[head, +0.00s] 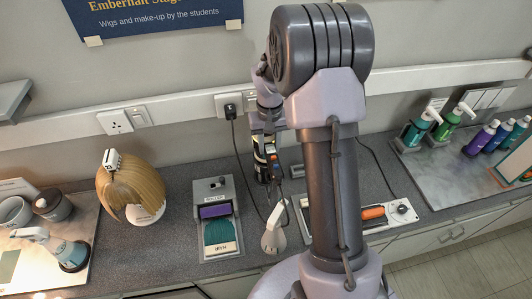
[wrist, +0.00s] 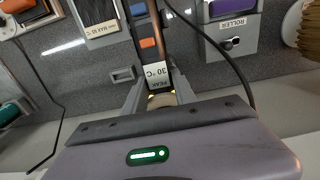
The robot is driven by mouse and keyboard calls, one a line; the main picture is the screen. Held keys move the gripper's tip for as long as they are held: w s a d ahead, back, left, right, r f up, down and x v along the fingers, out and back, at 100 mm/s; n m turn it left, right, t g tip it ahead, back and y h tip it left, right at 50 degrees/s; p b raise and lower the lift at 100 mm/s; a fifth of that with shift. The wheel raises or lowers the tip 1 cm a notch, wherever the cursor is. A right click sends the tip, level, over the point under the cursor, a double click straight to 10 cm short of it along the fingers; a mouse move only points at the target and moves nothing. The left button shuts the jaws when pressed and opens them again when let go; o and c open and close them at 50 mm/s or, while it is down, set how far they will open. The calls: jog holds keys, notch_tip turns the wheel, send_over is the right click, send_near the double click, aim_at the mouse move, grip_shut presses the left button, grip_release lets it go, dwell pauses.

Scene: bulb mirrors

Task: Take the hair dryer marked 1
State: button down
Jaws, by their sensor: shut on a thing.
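My gripper (wrist: 158,98) is shut on a dark, slim tool (wrist: 148,30) with copper-coloured edges, an orange patch and a white label reading 30 °C. In the head view the held tool (head: 270,160) shows beside my arm, near the wall. I cannot tell from its shape whether it is a hair dryer, and no mark 1 is readable on it. A pale, flared object (head: 274,238) at the counter's front, left of my arm, may be a dryer. A white and teal appliance (head: 60,250) lies at the far left. I read no 1 on either.
A grey roller box (head: 215,190) stands left of my gripper; it also shows in the wrist view (wrist: 228,44). A blond wig (head: 135,185) is further left. A tray (head: 400,208) with an orange-handled tool and several pump bottles are right. A cable (head: 240,155) hangs from the wall socket.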

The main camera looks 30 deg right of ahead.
jog(key=shift+r, duration=0.35)
